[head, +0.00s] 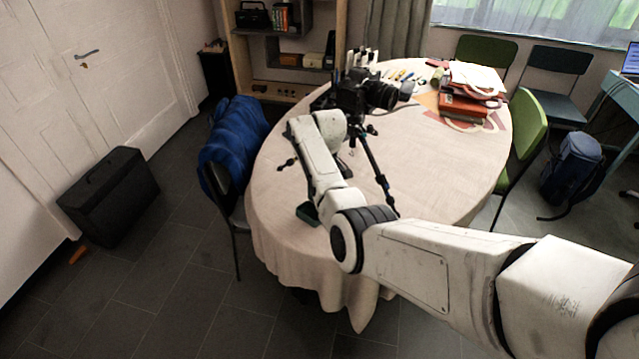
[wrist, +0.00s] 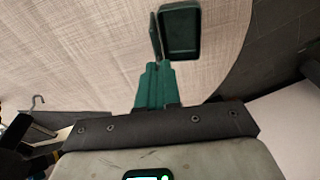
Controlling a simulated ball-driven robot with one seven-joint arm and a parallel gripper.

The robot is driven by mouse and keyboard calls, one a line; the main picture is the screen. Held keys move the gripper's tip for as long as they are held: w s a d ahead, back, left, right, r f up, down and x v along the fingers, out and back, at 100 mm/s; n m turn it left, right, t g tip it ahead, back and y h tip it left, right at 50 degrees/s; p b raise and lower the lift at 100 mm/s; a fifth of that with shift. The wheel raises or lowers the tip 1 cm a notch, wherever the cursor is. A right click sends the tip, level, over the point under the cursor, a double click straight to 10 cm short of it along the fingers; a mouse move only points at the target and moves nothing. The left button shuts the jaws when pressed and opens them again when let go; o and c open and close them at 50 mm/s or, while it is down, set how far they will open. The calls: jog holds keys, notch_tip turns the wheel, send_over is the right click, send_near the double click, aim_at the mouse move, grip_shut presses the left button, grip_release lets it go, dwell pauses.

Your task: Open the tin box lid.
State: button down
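The tin box (wrist: 181,32) is small and dark green, on the pale tablecloth at the top of the wrist view. Its rimmed, hollow inside faces the camera. A thin green panel (wrist: 155,36), which looks like its lid seen nearly edge-on, stands along its left side, so the box appears open. The tin also shows in the head view (head: 308,213), small and partly hidden by my arm. My gripper (wrist: 157,66) has green fingers that lie together with no clear gap. Their tips are just below the panel's lower end; I cannot tell whether they touch.
The round table (head: 440,170) has a pale cloth. A camera (head: 362,92) on a tripod (head: 377,165) stands on it close to my arm. Books and papers (head: 466,100) lie at the far right. A chair with a blue jacket (head: 232,140) is at the left edge.

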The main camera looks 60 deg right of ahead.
jog(key=shift+a+f, duration=0.1)
jog(key=shift+f, duration=0.1)
jog(key=c, duration=1.3)
grip_release()
jog(key=shift+r, duration=0.1)
jog(key=r, duration=0.3)
jog(key=s+r, duration=0.1)
jog(key=r, duration=0.6)
jog(key=shift+s+r, duration=0.15)
jog(key=shift+r, duration=0.2)
